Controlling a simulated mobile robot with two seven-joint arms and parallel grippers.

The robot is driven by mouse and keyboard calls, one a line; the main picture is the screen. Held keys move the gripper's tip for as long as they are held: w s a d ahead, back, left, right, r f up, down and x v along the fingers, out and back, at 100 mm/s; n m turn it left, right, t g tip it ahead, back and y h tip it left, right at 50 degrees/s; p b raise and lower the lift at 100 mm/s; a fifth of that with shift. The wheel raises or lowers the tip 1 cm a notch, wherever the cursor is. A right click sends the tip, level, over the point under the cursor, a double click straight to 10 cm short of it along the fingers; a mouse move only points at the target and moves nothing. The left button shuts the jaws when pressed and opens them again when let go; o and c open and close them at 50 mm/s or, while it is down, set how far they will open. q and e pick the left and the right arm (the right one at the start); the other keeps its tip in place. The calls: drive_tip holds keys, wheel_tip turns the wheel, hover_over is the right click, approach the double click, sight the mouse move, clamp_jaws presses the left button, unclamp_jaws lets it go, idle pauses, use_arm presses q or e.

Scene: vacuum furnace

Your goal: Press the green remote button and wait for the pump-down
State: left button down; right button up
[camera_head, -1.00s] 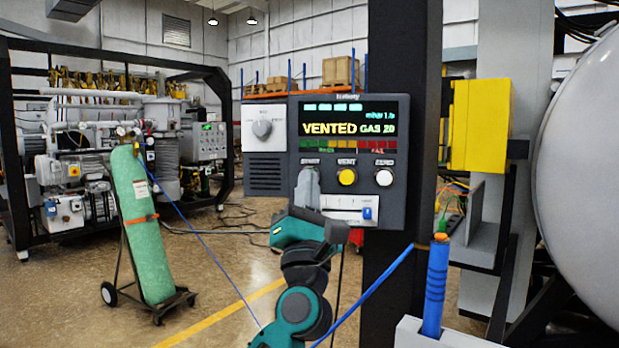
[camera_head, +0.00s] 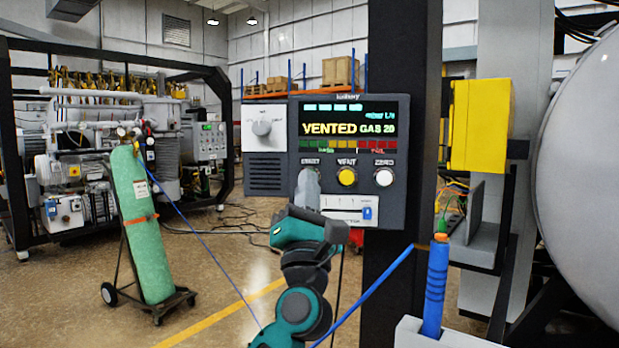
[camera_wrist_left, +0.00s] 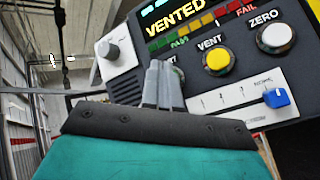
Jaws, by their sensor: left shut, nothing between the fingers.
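The dark control panel (camera_head: 397,218) on the black column shows "VENTED GAS 20" on its display (camera_head: 348,118). Below are a yellow VENT button (camera_head: 347,176) and a white ZERO button (camera_head: 384,177). The button at the left of the row, under a label that seems to read START, is hidden behind my left gripper (camera_head: 308,174). In the left wrist view my left gripper (camera_wrist_left: 162,66) is shut and empty, its fingertips over that left button's place. Whether they touch it I cannot tell. No green button face shows. My right gripper is not in view.
A grey knob (camera_head: 262,128) sits on a box left of the panel, and a blue slider (camera_head: 367,213) is below the buttons. A yellow box (camera_head: 480,125) and a blue-handled tool (camera_head: 435,285) are at the right. A green gas cylinder (camera_head: 146,232) stands at the left.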

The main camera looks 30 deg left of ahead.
use_arm(q)
drive_tip(key=shift+w, duration=0.1)
idle(0.3)
drive_tip(key=shift+w+a, duration=0.2)
drive_tip(key=shift+w, duration=0.1)
drive_tip(key=shift+w+a, duration=0.15)
drive_tip(key=shift+w, duration=0.2)
idle(0.6)
drive_tip(key=shift+s, duration=0.1)
drive_tip(key=shift+s+d+p, duration=0.3)
drive_tip(key=shift+s+d, duration=0.05)
drive_tip(key=shift+s, duration=0.3)
drive_tip(key=s, duration=0.1)
drive_tip(key=s+d+p, duration=0.1)
drive_tip(key=s, duration=0.1)
drive_tip(key=s+d, duration=0.1)
drive_tip(key=shift+s+p, duration=0.25)
drive_tip(key=shift+p, duration=0.15)
